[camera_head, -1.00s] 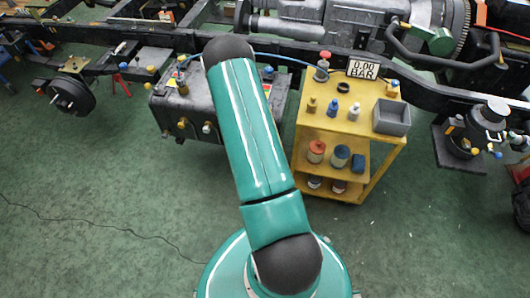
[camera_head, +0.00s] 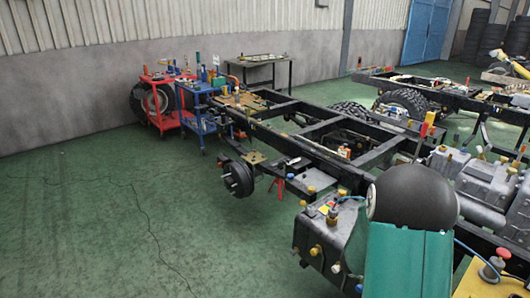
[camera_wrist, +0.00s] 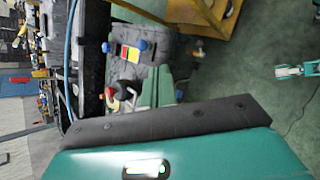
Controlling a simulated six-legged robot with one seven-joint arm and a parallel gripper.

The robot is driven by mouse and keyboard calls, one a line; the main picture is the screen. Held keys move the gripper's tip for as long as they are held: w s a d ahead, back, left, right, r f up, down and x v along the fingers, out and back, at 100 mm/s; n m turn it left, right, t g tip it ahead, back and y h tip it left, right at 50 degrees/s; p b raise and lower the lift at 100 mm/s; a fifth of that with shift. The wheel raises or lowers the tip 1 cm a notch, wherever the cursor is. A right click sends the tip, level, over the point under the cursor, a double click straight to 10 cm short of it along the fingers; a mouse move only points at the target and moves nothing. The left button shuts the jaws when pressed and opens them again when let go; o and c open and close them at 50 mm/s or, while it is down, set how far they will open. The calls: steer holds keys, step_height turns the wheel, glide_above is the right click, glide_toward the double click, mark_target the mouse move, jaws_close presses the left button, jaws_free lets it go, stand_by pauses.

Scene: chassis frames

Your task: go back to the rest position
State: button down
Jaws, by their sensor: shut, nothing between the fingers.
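My gripper (camera_wrist: 157,72) shows in the wrist view as two green fingers side by side, shut with nothing between them. The fingers are in front of a dark grey box (camera_wrist: 128,52) with blue caps and a coloured label; I cannot tell the gap between them. In the head view my teal arm link and its black joint fill the lower right, and my gripper is hidden there. The grey box (camera_head: 325,240) stands beside the chassis frame, just left of my arm.
The black chassis frame (camera_head: 300,140) runs across the right half. A yellow cart (camera_head: 478,284) is at the lower right. Red (camera_head: 160,112) and blue (camera_head: 200,122) trolleys stand near the wall. The green floor at left is clear except for a thin cable.

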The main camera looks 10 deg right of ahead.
steer(key=s+a+r+m+t+y, duration=0.1)
steer(key=s+a+r+m, duration=0.15)
steer(key=a+r, duration=0.45)
steer(key=s+a+r+m+y, duration=0.1)
steer(key=a+r+m, duration=0.35)
steer(key=r, duration=0.55)
steer(key=s+a+r+m+t+y, duration=0.1)
steer(key=s+a+r+t+y, duration=0.1)
steer(key=a, duration=0.8)
steer(key=s+a+r+m+t+y, duration=0.1)
steer(key=s+a+r+y, duration=0.4)
steer(key=a, duration=0.6)
step_height(320, 180, up, 3)
steer(key=shift+s+a+r+t, duration=0.25)
steer(key=shift+s+t, duration=0.35)
steer(key=shift+s, duration=0.65)
